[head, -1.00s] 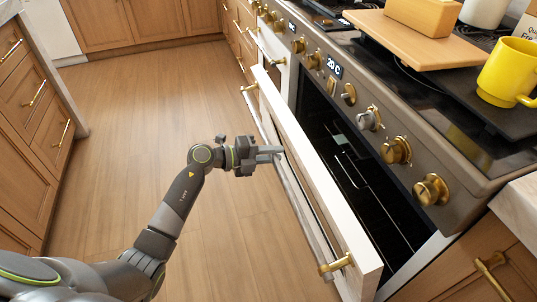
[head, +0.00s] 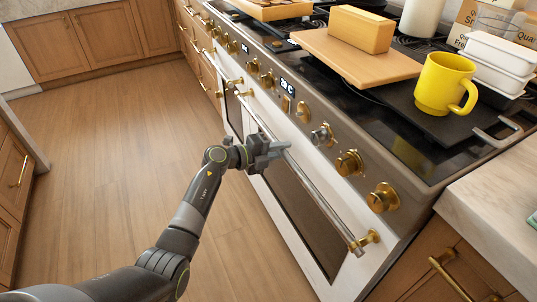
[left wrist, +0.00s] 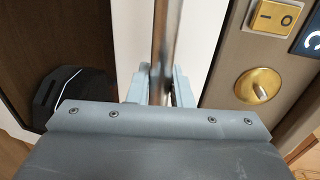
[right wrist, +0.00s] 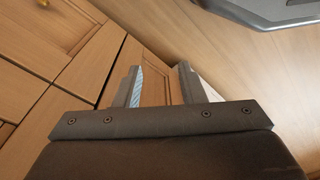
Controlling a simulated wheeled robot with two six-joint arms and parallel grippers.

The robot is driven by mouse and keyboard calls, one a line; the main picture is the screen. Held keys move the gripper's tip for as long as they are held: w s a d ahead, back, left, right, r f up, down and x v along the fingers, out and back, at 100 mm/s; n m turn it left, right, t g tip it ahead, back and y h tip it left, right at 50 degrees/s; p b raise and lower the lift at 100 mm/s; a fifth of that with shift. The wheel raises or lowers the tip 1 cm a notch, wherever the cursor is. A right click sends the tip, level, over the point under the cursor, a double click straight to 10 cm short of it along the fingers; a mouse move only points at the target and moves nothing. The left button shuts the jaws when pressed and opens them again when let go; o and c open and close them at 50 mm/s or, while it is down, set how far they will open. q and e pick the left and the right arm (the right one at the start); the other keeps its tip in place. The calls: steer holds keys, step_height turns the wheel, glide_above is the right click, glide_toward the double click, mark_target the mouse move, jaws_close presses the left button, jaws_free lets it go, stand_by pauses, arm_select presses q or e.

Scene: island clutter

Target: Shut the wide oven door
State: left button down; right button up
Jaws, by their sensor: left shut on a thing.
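The wide oven door (head: 283,215) is white with a dark window and stands upright, looking flush with the stove front in the head view. Its long metal handle bar (head: 318,198) runs across its top on brass mounts. My left gripper (head: 279,147) is shut on the handle bar, about midway along it. In the left wrist view the bar (left wrist: 161,50) passes between the fingers, with the white door behind. My right gripper (right wrist: 160,88) shows only in the right wrist view, open and empty, over wooden cabinet fronts and floor.
Brass knobs (head: 349,163) line the panel above the door. A yellow mug (head: 440,84), a wooden board (head: 345,58) and white containers (head: 500,50) stand on the stove top. The wooden floor (head: 120,130) to the left is clear.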

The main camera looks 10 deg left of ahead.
arm_select(q)
steer(key=c, duration=1.4)
jaws_free()
steer(key=shift+o, duration=0.2)
steer(key=shift+a, duration=0.1)
